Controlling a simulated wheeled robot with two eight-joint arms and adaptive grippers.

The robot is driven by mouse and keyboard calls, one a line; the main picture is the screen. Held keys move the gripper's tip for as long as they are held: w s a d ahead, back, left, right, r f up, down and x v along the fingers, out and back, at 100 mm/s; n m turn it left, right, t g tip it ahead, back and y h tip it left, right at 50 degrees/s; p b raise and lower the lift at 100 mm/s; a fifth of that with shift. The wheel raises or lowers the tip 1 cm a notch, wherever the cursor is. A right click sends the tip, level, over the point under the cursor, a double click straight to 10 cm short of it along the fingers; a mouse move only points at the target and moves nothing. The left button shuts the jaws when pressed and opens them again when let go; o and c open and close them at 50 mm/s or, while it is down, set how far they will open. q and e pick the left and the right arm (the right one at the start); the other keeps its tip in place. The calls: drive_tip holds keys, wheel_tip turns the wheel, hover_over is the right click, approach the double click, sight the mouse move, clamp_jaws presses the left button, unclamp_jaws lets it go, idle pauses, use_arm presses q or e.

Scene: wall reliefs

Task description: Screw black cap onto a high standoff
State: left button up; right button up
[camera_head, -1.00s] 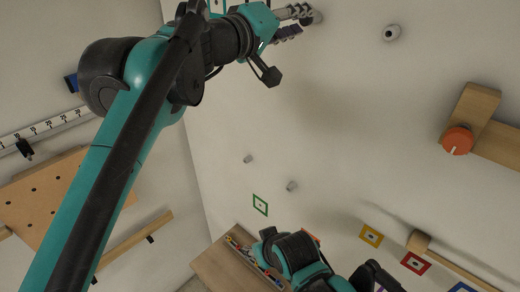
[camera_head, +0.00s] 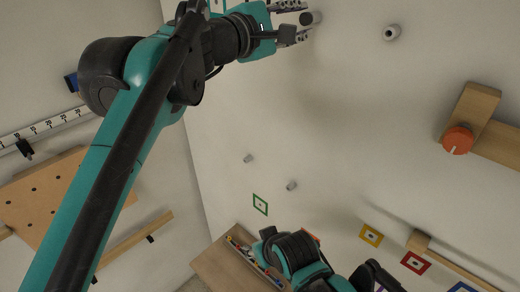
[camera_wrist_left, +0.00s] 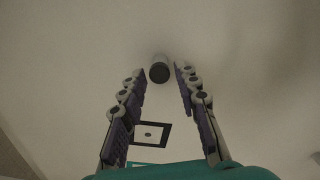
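My left gripper (camera_head: 303,22) is at the top of the head view, close to the wall, with its fingers apart. A pale standoff with a dark end piece (camera_head: 312,18), which looks like the black cap, is at its fingertips. In the left wrist view the left gripper (camera_wrist_left: 160,75) is open, and the dark end (camera_wrist_left: 159,73) faces the camera between the fingertips, with a gap on both sides. Another high standoff (camera_head: 391,32) with a dark centre is to the right. My right gripper is mostly cut off at the bottom edge, and its fingers cannot be made out.
Two small standoffs (camera_head: 248,158) (camera_head: 291,185) sit lower on the wall. A wooden block with an orange knob (camera_head: 457,140) is at the right. Coloured square frames (camera_head: 371,236) and a wooden shelf (camera_head: 215,265) are low down. The wall's middle is clear.

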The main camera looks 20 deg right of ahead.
use_arm(q)
clamp_jaws()
drive_tip(key=m, duration=0.5)
drive_tip(key=shift+m, duration=0.3)
drive_tip(key=m, duration=0.5)
drive_tip(key=shift+d+f, duration=0.1)
